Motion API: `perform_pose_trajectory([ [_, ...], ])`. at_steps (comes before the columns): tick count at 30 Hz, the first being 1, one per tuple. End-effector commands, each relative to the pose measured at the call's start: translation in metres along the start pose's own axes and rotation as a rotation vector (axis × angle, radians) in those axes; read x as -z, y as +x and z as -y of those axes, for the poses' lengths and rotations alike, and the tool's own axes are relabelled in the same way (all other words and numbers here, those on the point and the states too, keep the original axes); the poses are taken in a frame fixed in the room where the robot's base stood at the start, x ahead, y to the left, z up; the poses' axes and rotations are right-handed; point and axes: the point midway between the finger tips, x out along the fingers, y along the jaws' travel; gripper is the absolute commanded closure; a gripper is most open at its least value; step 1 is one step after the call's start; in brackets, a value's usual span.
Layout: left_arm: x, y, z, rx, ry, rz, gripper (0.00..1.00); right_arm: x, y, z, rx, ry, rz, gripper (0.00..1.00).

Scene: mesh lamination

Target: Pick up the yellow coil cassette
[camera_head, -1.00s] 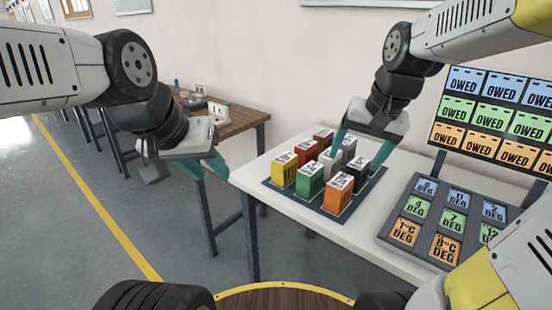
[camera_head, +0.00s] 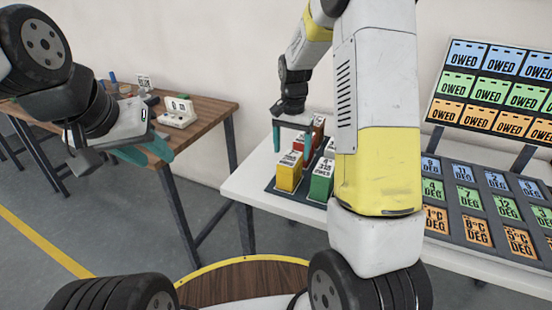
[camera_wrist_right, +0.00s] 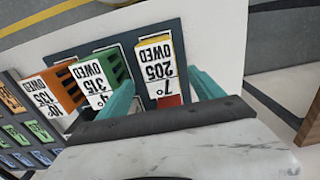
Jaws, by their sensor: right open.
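The yellow coil cassette (camera_head: 288,174) stands upright in the dark tray (camera_head: 270,187) at the front left of the white table. In the right wrist view the yellow cassette (camera_wrist_right: 155,60), with its white label, lies ahead between the fingers. My right gripper (camera_head: 292,150) is open and points down, close above and behind the yellow cassette; contact cannot be told. In the wrist view its teal fingers (camera_wrist_right: 163,92) are spread, with a red cassette (camera_wrist_right: 169,101) between them. My left gripper (camera_head: 150,154) hangs by the wooden table, its fingers seeming apart.
A green cassette (camera_head: 321,184) stands right of the yellow one. An orange cassette (camera_wrist_right: 63,92) is beyond it in the wrist view. My right arm hides the rest of the tray. A sloped panel of DEG tiles (camera_head: 470,220) and an OWED board (camera_head: 490,90) are at right.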

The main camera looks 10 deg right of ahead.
Motion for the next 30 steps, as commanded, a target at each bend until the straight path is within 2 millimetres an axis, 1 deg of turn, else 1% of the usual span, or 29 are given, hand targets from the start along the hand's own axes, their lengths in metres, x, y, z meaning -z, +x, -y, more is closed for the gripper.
perform_pose_trajectory([
  [1,0.0,0.0,0.0,0.0,0.0,0.0,0.64,-0.001,0.007,-0.001,-0.002,0.0,0.003,0.24],
  [5,0.0,0.0,0.0,0.0,0.0,0.0,0.64,-0.003,0.021,0.0,-0.002,-0.001,0.003,0.24],
  [10,0.0,0.0,0.0,0.0,0.0,0.0,0.64,-0.008,0.047,0.002,-0.002,-0.001,0.004,0.24],
  [13,0.0,0.0,0.0,0.0,0.0,0.0,0.64,-0.007,0.059,0.002,-0.001,-0.001,0.003,0.24],
  [17,0.0,0.0,0.0,0.0,0.0,0.0,0.64,-0.007,0.066,0.002,0.0,-0.001,0.001,0.24],
  [23,0.0,0.0,0.0,0.0,0.0,0.0,0.64,-0.007,0.066,0.002,0.001,-0.001,0.001,0.24],
  [24,0.0,0.0,0.0,0.0,0.0,0.0,0.64,-0.007,0.066,0.002,0.001,-0.001,0.001,0.31],
  [26,0.0,0.0,0.0,0.0,0.0,0.0,0.64,-0.007,0.066,0.002,0.001,-0.002,0.001,0.43],
  [27,0.0,0.0,0.0,0.0,0.0,0.0,0.64,-0.007,0.066,0.002,0.001,-0.002,0.001,0.51],
  [29,0.0,0.0,0.0,0.0,0.0,0.0,0.64,-0.007,0.066,0.002,0.001,-0.002,0.001,0.63],
  [30,0.0,0.0,0.0,0.0,0.0,0.0,0.64,-0.007,0.066,0.002,0.001,-0.002,0.001,0.71],
])
